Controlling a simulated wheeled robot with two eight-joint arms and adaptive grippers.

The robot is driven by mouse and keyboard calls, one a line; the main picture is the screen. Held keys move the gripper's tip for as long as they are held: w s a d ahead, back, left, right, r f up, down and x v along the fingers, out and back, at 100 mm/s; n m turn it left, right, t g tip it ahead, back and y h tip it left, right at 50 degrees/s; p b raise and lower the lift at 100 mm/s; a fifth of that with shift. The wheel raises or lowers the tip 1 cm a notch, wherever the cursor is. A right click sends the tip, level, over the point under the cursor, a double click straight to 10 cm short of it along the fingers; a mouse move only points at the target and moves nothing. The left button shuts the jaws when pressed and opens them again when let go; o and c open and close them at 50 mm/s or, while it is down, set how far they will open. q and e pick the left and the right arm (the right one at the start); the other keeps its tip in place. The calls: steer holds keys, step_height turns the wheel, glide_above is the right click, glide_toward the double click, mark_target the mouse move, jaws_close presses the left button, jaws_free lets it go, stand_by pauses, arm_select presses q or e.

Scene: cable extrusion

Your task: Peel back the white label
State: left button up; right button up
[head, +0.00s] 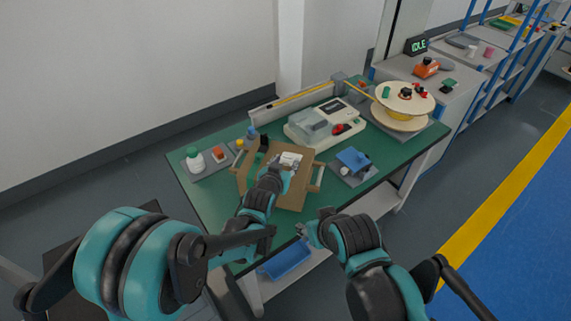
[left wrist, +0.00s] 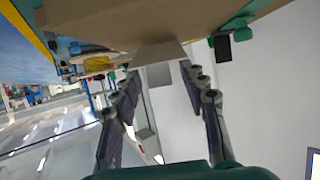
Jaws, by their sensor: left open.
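A small white piece, which looks like the white label (head: 291,158), shows inside the open cardboard box (head: 293,197) on the green table. My left gripper (head: 277,170) is over the box, just below the white piece in the head view; whether it touches it cannot be told. In the left wrist view its two fingers (left wrist: 160,90) are spread apart, with nothing clearly held. The box (left wrist: 190,20) fills the top of that view, and a pale flap (left wrist: 160,54) shows just beyond the fingers. My right gripper (head: 304,231) is by the table's front edge, its fingers too small to read.
A pale machine (head: 322,122) stands behind the box. A cable reel (head: 402,105) is at the back right. The table's front left (head: 205,205) is bare.

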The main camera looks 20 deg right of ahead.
arm_select(q)
jaws_close()
steer(key=shift+r, duration=0.1)
